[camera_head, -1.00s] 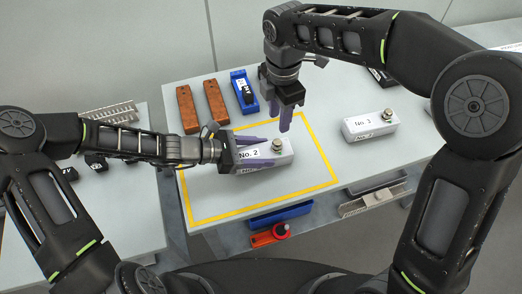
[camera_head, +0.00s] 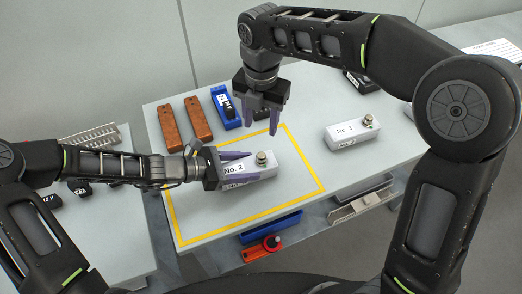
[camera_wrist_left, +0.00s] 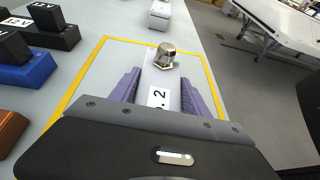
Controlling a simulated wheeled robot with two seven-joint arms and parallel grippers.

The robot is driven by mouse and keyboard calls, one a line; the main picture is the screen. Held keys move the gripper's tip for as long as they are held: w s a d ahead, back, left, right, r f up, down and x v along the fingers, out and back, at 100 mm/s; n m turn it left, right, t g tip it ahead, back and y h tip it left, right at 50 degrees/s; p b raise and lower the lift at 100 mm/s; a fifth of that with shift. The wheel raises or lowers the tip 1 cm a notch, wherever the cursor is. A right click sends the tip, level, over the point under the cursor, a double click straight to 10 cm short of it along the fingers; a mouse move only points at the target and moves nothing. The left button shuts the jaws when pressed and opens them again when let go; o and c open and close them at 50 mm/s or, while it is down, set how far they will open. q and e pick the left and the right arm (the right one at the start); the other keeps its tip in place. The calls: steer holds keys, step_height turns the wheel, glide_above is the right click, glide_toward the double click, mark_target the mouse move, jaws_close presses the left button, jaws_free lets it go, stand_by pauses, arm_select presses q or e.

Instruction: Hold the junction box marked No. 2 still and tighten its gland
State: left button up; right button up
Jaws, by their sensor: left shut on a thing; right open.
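The junction box marked No. 2 (camera_head: 266,170) is a pale grey block lying inside the yellow outline (camera_head: 323,190) on the table. Its metal gland (camera_head: 261,158) stands upright on the top at the far end from my left gripper; the gland also shows in the left wrist view (camera_wrist_left: 165,53), with a bit of green beside its base. My left gripper (camera_head: 243,168) is shut on the box, one purple finger along each long side. My right gripper (camera_head: 262,120) is open and empty, pointing down, above and behind the gland and apart from it.
A similar box marked No. 3 (camera_head: 352,132) stands to the right, outside the outline. Brown blocks (camera_head: 198,118) and a blue holder with a black part (camera_head: 224,106) stand at the back left.

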mark_target(261, 154)
steer(key=n, duration=0.3)
steer(key=shift+s+d+r, duration=0.1)
steer(key=shift+r, duration=0.05)
step_height(261, 154, down, 12)
steer(key=shift+f, duration=0.1)
stand_by(0.6)
steer(key=shift+c, duration=0.2)
jaws_close()
stand_by(0.4)
